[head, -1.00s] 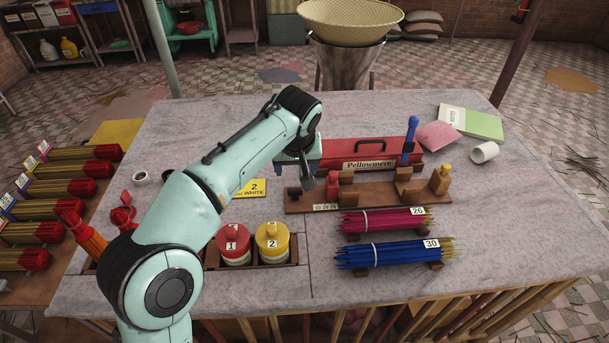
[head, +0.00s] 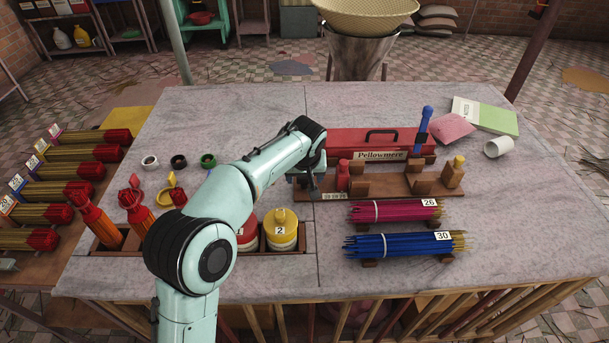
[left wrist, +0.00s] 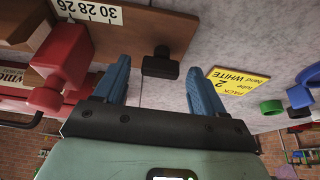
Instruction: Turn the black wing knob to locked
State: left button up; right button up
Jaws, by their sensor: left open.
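The black wing knob (left wrist: 160,63) shows in the left wrist view at the end of the brown wooden board (left wrist: 155,25). It sits between and just beyond the spread blue fingers of my left gripper (left wrist: 158,76), with gaps on both sides. The gripper is open and empty. In the head view my left gripper (head: 314,187) is over the left end of the wooden board (head: 390,186), and it hides the knob there. My right gripper is not in view.
A red clamp (head: 343,177) stands on the board close to the right of my gripper. Behind is the red Pellowmere box (head: 378,142). Magenta (head: 392,211) and blue (head: 403,245) stick bundles lie in front. A yellow card (left wrist: 238,86) lies beside the board.

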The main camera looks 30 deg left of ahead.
pick_arm(q)
jog(key=c, duration=1.1)
jog(key=shift+o, duration=0.2)
